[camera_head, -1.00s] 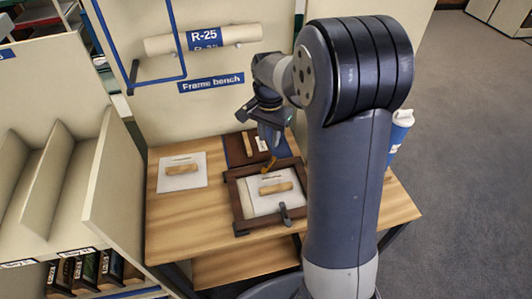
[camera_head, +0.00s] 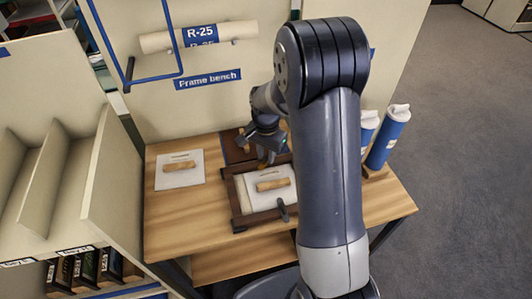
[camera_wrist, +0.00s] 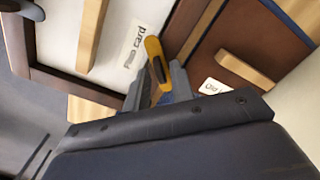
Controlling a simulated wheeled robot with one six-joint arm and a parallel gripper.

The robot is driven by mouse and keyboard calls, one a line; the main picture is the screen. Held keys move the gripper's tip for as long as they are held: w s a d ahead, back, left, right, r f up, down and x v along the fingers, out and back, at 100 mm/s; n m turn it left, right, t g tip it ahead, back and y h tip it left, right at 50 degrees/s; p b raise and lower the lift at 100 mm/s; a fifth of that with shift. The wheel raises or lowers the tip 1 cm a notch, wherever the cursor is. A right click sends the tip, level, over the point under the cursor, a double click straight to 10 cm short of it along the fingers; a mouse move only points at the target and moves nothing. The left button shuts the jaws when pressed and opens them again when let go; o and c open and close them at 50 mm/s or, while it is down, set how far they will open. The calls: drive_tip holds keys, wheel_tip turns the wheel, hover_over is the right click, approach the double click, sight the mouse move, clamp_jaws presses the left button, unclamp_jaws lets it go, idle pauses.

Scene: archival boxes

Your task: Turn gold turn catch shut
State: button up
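The gold turn catch (camera_head: 262,166) is at the far edge of the dark wooden frame (camera_head: 238,204) on the bench. My gripper (camera_head: 264,155) is down at it, and my arm hides part of the frame's right side. In the wrist view the catch (camera_wrist: 155,58) is a gold lever with a dark slot, standing out between my fingers (camera_wrist: 158,90). The fingers are apart on either side of its lower end; whether they press on it is unclear. A white panel (camera_head: 284,198) with a wooden handle lies in the frame. A dark catch (camera_head: 283,211) sits at the frame's near edge.
A white card with a wooden handle (camera_head: 180,171) lies left on the bench (camera_head: 175,225). A brown panel (camera_head: 232,146) lies behind the frame. Blue bottles (camera_head: 387,138) stand at the right. A shelf divider (camera_head: 108,190) bounds the left; a back panel (camera_head: 205,105) rises behind.

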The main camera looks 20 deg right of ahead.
sight(266, 157)
clamp_jaws()
drive_tip(key=shift+n, duration=0.4)
drive_tip(key=n+b, duration=0.1)
drive_tip(key=n, duration=0.2)
drive_tip(key=shift+n, duration=2.6)
drive_tip(key=shift+o, duration=0.8)
unclamp_jaws()
wheel_tip(266, 157, up, 11)
drive_tip(key=shift+b, duration=0.3)
